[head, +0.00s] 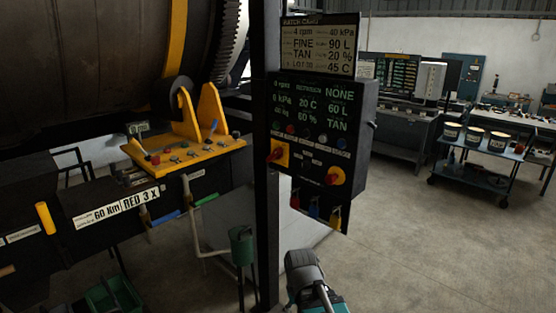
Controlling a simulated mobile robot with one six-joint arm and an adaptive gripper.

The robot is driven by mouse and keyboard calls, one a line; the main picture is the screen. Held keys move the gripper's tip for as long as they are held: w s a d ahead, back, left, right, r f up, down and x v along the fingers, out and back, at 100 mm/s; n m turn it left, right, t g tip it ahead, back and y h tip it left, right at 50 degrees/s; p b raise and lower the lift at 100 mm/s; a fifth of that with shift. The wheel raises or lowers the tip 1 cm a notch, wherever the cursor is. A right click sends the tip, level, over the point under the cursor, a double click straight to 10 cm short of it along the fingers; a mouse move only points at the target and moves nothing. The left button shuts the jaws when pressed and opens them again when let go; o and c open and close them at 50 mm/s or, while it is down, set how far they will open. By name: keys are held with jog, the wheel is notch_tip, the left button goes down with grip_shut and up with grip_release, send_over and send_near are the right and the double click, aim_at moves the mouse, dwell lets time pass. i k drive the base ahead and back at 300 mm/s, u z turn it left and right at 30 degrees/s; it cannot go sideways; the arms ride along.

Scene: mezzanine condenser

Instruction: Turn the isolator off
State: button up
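A dark control box (318,122) hangs on a black post in the middle of the head view. Its lower face carries a red handle on a square yellow plate (281,147) at the left. A red knob on a round yellow plate (335,176) is at the lower right. The labels are too small to read, so I cannot tell which of the two is the isolator, or its setting. Part of my arm shows below the box, at the bottom edge. My gripper is not in view.
A batch card (319,45) tops the box. Red, blue and yellow tags (315,211) hang under it. A large drum (90,60) and a yellow bracket (190,148) are at the left. A trolley with tins (480,170) stands at the right. The floor between is clear.

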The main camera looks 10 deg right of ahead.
aim_at(277, 154)
jog(key=z, duration=0.3)
jog(key=i, duration=1.2)
jog(key=u, duration=0.3)
